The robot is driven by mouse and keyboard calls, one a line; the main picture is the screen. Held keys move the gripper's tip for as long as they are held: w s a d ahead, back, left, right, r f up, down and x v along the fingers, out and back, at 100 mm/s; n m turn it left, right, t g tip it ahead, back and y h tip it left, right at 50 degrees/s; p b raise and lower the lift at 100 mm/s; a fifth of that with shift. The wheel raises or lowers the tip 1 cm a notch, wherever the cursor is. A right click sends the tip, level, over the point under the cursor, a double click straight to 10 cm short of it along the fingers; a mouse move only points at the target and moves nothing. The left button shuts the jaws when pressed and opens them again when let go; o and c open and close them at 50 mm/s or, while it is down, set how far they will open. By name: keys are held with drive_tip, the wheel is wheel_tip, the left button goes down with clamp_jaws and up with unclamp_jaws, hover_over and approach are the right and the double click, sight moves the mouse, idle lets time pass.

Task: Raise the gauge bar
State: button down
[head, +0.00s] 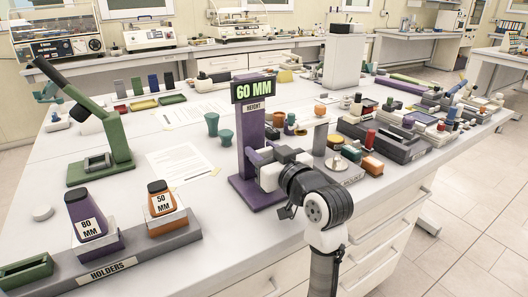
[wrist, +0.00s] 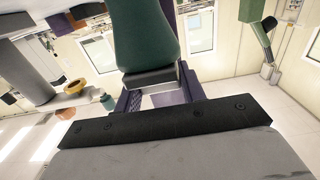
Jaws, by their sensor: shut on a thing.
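The purple gauge stand (head: 246,150) stands upright on the table with a sign reading 60 MM over a HEIGHT label. Its purple gauge bar (head: 262,157) reaches from the post toward my gripper (head: 278,170). My gripper is shut on the bar's near end, and its fingertips are largely hidden in the head view. In the wrist view, purple parts (wrist: 131,101) show beyond the dark plate at the bottom. A large green tapered piece (wrist: 146,35) with a dark lower edge fills the top middle there; I cannot tell what it is.
Holders marked 80 MM (head: 87,222) and 50 MM (head: 164,208) stand at the front left. A green lever press (head: 115,140) stands behind them. Papers (head: 180,163) lie left of the stand. Trays and small parts (head: 390,138) crowd the right.

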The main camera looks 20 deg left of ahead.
drive_tip(key=shift+r+p, duration=1.95)
drive_tip(key=shift+r, duration=0.85)
drive_tip(key=c, duration=0.9)
unclamp_jaws()
drive_tip(key=shift+o, duration=0.3)
drive_tip(key=shift+d+f, duration=0.1)
drive_tip(key=shift+s+d, duration=0.2)
drive_tip(key=shift+s, duration=0.05)
drive_tip(key=b+v, duration=0.2)
drive_tip(key=v, duration=1.1)
